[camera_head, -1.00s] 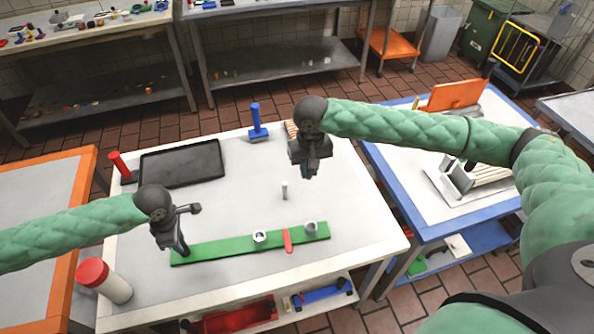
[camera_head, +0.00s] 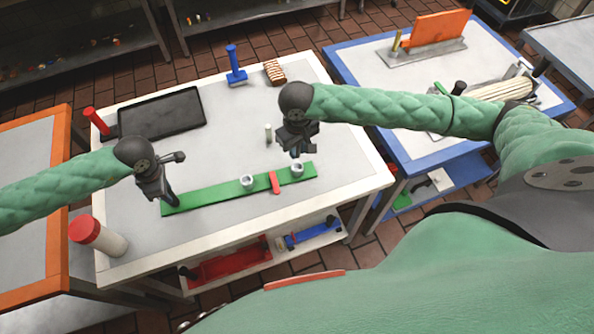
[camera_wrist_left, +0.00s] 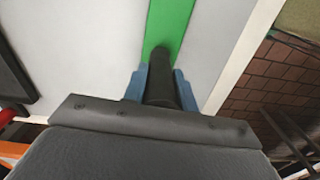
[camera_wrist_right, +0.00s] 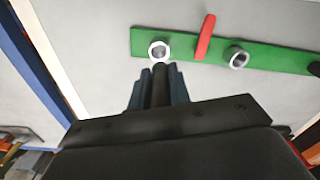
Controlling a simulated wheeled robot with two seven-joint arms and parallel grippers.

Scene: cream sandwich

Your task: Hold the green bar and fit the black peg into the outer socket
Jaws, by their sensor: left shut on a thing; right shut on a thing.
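The green bar (camera_head: 215,192) lies flat on the white table with two pale ring-shaped sockets and a red strip (camera_head: 274,182) between them. My left gripper (camera_head: 168,190) is shut on the black post (camera_wrist_left: 161,75) at the bar's left end. My right gripper (camera_head: 297,152) is shut on the black peg (camera_wrist_right: 160,86), close to the outer socket (camera_head: 297,169) near the bar's right end. In the right wrist view, the peg's tip shows at the near rim of the outer socket (camera_wrist_right: 159,49). I cannot tell whether they touch. The inner socket (camera_head: 246,181) looks empty.
A small pale cylinder (camera_head: 268,133) stands behind the bar. The table between tray and bar is clear.

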